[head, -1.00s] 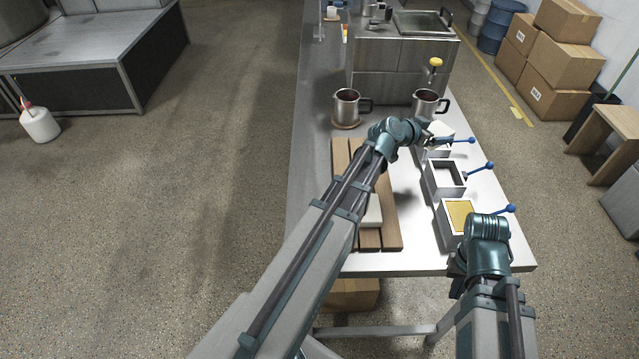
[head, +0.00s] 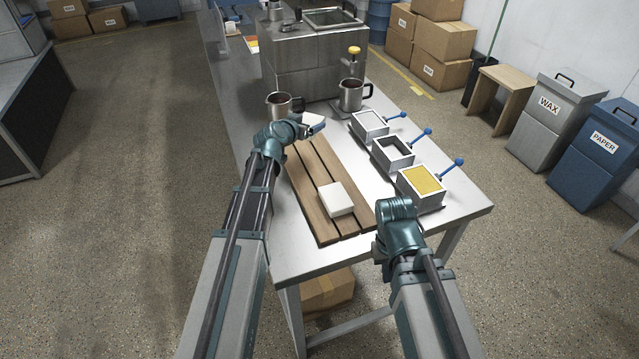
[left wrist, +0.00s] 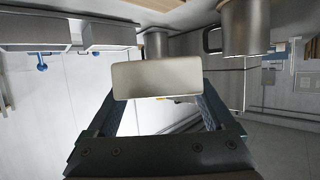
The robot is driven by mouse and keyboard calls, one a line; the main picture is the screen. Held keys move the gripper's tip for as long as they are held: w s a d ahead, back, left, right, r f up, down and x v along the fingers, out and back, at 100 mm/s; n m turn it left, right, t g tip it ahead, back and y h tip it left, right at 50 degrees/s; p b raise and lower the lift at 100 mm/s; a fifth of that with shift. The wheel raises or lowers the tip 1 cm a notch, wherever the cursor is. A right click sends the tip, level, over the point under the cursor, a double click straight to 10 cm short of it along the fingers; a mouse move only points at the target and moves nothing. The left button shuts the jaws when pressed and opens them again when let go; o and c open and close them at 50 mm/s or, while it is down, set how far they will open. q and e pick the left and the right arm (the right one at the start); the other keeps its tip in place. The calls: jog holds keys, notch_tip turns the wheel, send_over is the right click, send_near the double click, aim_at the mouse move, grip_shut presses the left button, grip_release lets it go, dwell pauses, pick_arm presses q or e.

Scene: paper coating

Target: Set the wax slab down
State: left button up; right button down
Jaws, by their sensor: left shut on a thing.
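A white wax slab (head: 313,121) is held in my left gripper (head: 304,127) by the far end of the slatted wooden board (head: 313,165). In the left wrist view the slab (left wrist: 157,78) lies between the two fingers. It appears raised; the gap beneath it is not clear. A second white slab (head: 336,198) lies on the near half of the board. My right gripper is hidden behind its wrist near the yellow-filled mould (head: 421,182), so its fingers do not show.
Steel mugs (head: 279,105) (head: 351,93) stand beyond, before a steel tank (head: 300,65). Much of the board is bare.

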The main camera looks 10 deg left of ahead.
pick_arm(q)
jog(key=b, duration=0.6)
send_over(309, 156)
jog(key=shift+w+f, duration=0.1)
jog(key=shift+f, duration=3.05)
notch_tip(309, 156, down, 4)
jog(key=b, duration=0.4)
jog(key=shift+r, duration=0.15)
jog(key=o, duration=1.3)
jog(key=shift+r, duration=0.1)
jog(key=p+v, duration=0.4)
jog(key=v, duration=0.6)
jog(key=shift+s+r, duration=0.2)
jog(key=shift+s, duration=0.05)
jog(key=shift+s+a+r+p, duration=0.2)
jog(key=shift+s+p, duration=0.2)
jog(key=shift+s, duration=0.3)
